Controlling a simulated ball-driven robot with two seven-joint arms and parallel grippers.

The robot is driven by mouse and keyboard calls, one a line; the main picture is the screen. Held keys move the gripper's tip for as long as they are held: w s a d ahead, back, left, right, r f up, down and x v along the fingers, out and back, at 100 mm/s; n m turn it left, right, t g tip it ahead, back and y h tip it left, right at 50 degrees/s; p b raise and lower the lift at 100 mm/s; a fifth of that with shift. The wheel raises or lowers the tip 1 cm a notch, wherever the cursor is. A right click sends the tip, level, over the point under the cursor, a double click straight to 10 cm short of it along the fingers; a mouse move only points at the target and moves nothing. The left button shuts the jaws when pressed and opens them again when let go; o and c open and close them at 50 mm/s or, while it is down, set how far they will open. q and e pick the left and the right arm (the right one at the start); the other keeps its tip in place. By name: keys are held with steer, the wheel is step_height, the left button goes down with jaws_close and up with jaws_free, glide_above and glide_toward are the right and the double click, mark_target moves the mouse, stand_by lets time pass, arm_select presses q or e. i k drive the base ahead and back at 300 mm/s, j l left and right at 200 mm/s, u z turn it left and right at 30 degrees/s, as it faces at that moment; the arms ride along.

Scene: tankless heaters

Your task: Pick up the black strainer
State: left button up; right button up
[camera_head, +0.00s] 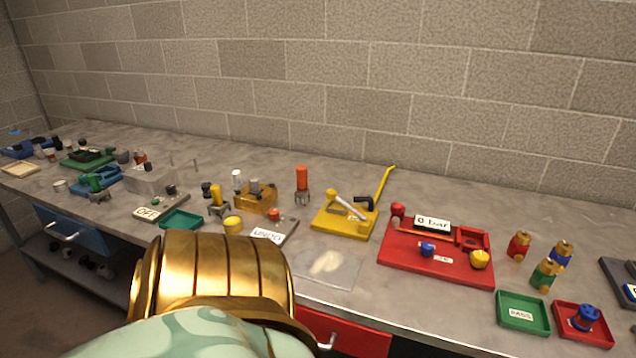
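A small black fitting (365,203) lies on the yellow tray (328,222) near the middle of the bench, beside a white-and-yellow handled piece (345,203). It could be the black strainer, but its shape is too small to be sure. Other small dark pieces (88,154) sit on the green tray at the far left, and I cannot tell what they are. Neither of my grippers is in view. A gold and mint part of my own arm fills the lower middle and hides the bench's front edge there.
A red board (436,277) with a "0 bar" sign stands right of the yellow tray. An orange-topped piece (302,180) stands left of it. A green tray (521,327) and a red tray (562,309) lie at the right front. A brick wall (400,70) backs the bench.

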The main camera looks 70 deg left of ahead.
mark_target(205, 187)
steer(key=k+j+u, duration=0.1)
steer(key=u, duration=0.35)
steer(key=k+j+u, duration=0.15)
steer(key=u, duration=0.25)
steer(key=k+j+u, duration=0.15)
steer(key=u, duration=0.65)
